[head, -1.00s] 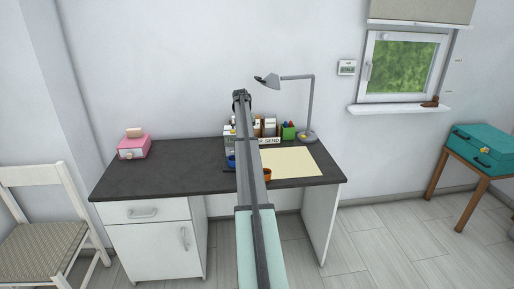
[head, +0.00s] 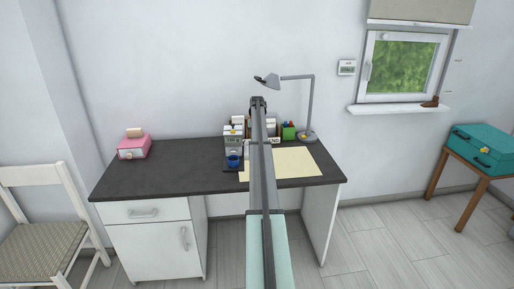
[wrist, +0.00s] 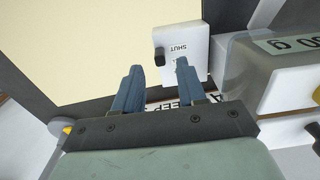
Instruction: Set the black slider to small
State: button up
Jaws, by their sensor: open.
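The black slider (wrist: 158,58) shows in the wrist view as a small black knob at the left edge of a white box (wrist: 190,40). A label beside it reads "SHUT", upside down in the picture. In the head view my gripper (head: 258,101) is over the back of the desk; the slider cannot be made out there.
A grey container (wrist: 270,75) labelled with grams is close at right in the wrist view. On the dark desk (head: 180,176) are a blue cup (head: 234,161), cream sheet (head: 295,162), lamp (head: 311,100), green holder (head: 289,132) and pink box (head: 134,147). The desk's left half is mostly clear.

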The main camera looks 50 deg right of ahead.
jog(key=shift+f, duration=2.3)
grip_shut()
